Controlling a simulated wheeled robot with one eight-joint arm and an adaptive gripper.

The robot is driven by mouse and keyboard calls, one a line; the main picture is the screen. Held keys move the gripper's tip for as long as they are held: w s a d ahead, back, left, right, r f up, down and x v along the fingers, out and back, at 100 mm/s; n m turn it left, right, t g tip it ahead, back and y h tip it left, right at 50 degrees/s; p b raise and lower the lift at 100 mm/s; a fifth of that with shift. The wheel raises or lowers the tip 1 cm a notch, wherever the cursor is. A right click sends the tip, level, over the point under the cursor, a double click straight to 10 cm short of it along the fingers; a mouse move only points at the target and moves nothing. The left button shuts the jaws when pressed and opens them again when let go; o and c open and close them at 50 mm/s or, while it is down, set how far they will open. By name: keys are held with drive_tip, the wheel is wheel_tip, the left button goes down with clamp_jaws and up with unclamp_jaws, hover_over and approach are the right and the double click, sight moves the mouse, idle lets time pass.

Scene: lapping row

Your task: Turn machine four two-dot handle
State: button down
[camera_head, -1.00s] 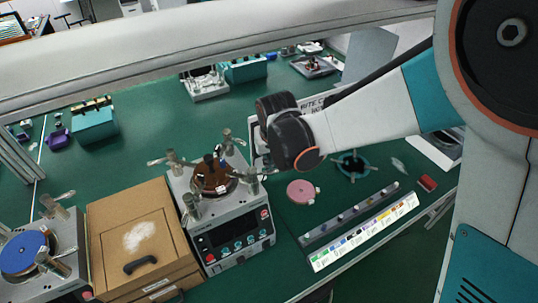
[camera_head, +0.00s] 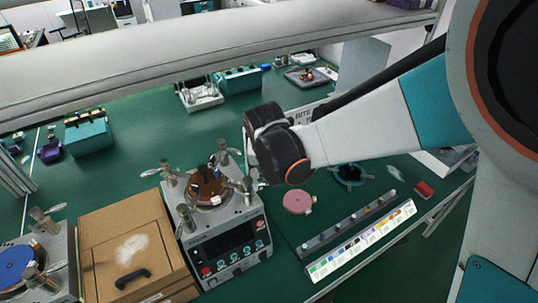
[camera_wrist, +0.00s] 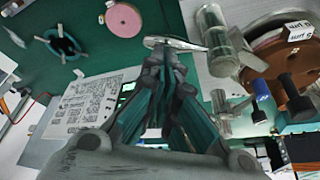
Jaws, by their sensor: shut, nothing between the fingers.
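A grey lapping machine (camera_head: 224,238) with a brown plate (camera_head: 208,190) stands mid-bench in the head view. Metal lever handles stand around its plate. In the wrist view, one flat metal handle (camera_wrist: 175,44) lies right at the tips of my gripper (camera_wrist: 165,62), in front of a knurled post (camera_wrist: 217,38). I cannot tell whether the tips touch it. My gripper is shut and empty. In the head view my wrist hides most of the gripper, at the machine's right side. No dots or machine number are readable on the handle.
A brown wooden box (camera_head: 132,245) adjoins the machine on the left, with a blue-plated machine (camera_head: 25,265) beyond. Right of it lie a pink disc (camera_head: 297,202), a teal ring (camera_head: 350,176) and a labelled strip (camera_head: 362,242). A printed sheet (camera_wrist: 88,103) lies beside the gripper.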

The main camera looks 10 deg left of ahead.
drive_tip(key=s+m, duration=0.1)
drive_tip(key=m, duration=0.1)
drive_tip(key=s+m+h+b, duration=0.1)
drive_tip(key=m, duration=0.1)
drive_tip(key=shift+d, duration=0.4)
drive_tip(key=shift+s+b, duration=0.2)
drive_tip(key=shift+b, duration=0.15)
drive_tip(key=shift+s+d, duration=0.1)
